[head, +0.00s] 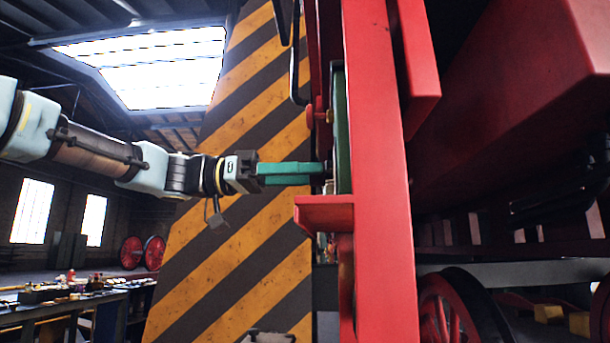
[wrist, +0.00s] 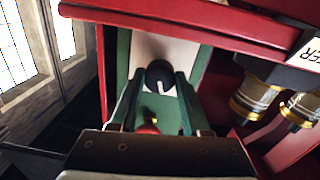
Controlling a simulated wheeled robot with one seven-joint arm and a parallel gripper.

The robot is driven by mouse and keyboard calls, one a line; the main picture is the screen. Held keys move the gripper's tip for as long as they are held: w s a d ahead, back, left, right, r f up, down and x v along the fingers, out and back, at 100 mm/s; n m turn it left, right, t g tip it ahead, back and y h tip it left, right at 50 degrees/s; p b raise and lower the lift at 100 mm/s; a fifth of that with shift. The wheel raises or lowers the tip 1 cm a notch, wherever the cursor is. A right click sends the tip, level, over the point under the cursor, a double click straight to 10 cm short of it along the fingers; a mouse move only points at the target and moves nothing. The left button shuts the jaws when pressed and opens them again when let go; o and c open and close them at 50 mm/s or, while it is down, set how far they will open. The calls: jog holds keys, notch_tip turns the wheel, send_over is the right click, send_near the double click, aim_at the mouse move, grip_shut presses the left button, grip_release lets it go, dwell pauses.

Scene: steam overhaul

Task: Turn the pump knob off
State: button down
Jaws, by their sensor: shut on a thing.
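The pump knob (wrist: 159,75) is a round black knob with a white mark, on a pale panel with a green frame (wrist: 123,60) in the wrist view. Its white mark points down and slightly right in that view. My gripper (wrist: 160,80) has its two green fingers on either side of the knob and is shut on it. In the head view my gripper (head: 318,172) reaches in level from the left to the green panel edge (head: 343,130). The knob is mostly hidden there by the fingers and the panel's edge-on angle.
A red upright beam (head: 385,190) stands just right of the panel, with a red ledge (head: 324,213) below my gripper. Brass fittings (wrist: 255,97) sit right of the panel. A small red part (wrist: 148,129) lies between my fingers. A striped wall (head: 235,220) stands behind.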

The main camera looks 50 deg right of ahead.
jog(key=shift+f+n+b, duration=0.15)
jog(key=shift+n+b, duration=0.15)
jog(key=shift+b, duration=0.1)
jog(key=shift+f+n+b, duration=0.1)
jog(key=shift+n+b, duration=0.5)
jog(key=shift+b, duration=0.2)
jog(key=shift+n+b, duration=0.7)
jog(key=shift+b, duration=0.15)
jog(key=shift+n+b, duration=1.5)
jog(key=shift+n, duration=0.8)
jog(key=shift+r, duration=0.2)
jog(key=shift+c, duration=1.8)
grip_release()
jog(key=shift+w, duration=0.1)
jog(key=b+v, duration=0.3)
jog(key=v, duration=0.7)
jog(key=shift+w+a+f, duration=0.2)
jog(key=shift+w+a, duration=0.05)
jog(key=shift+w, duration=0.05)
